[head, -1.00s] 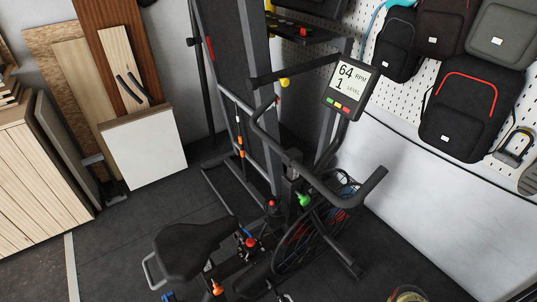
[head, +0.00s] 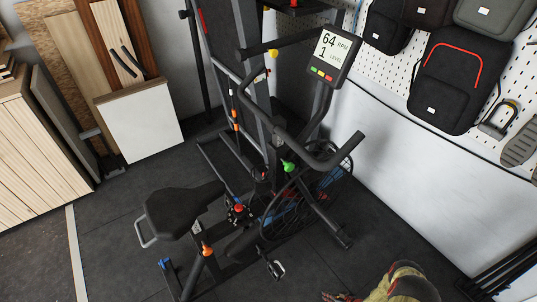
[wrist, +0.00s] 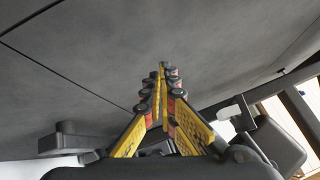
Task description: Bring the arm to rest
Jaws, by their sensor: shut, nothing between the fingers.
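My gripper (wrist: 163,72) shows in the wrist view, its yellow and black fingers drawn together at the tips with nothing between them. Its tips point toward a dark grey surface with thin seams, and I see no object touching them. I cannot make out my gripper in the head view. The task names no object, and no workbench top shows in either view.
An exercise bike (head: 180,210) with a console (head: 335,55) stands mid-view on a dark floor (head: 110,240). Wooden cabinets (head: 35,150) and boards are at left. Backpacks (head: 455,85) hang on a pegboard at right. A tan and red object (head: 405,285) shows at the bottom edge.

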